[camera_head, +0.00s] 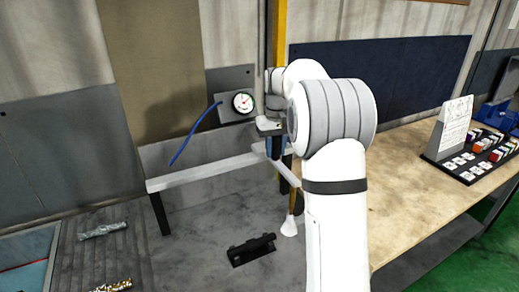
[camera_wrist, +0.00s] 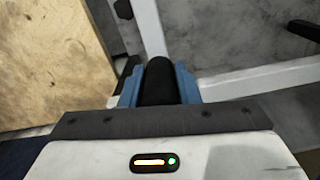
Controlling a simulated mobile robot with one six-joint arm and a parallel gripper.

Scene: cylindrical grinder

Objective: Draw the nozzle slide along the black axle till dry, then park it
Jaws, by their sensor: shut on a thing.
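My gripper (camera_head: 276,144) is at the right end of the white rail (camera_head: 205,172) in the head view, partly hidden by my arm. In the wrist view its blue fingers (camera_wrist: 158,88) are shut on a black cylindrical grip (camera_wrist: 159,72). It seems to be the nozzle slide's grip, but its lower part is hidden there. Below my gripper in the head view, a brass stem with a flared white nozzle tip (camera_head: 289,227) points down. A short black bar (camera_head: 252,246), probably the axle, lies low, left of and slightly below the tip, apart from it. I cannot tell whether it is wet.
A round gauge (camera_head: 243,103) and a blue hose (camera_head: 191,138) are behind the rail. A yellow post (camera_head: 279,30) stands behind my gripper. Two metallic cylinders (camera_head: 103,230) (camera_head: 113,285) lie at left. The wooden bench (camera_head: 415,160) carries a card stand (camera_head: 453,128) and small boxes (camera_head: 483,150).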

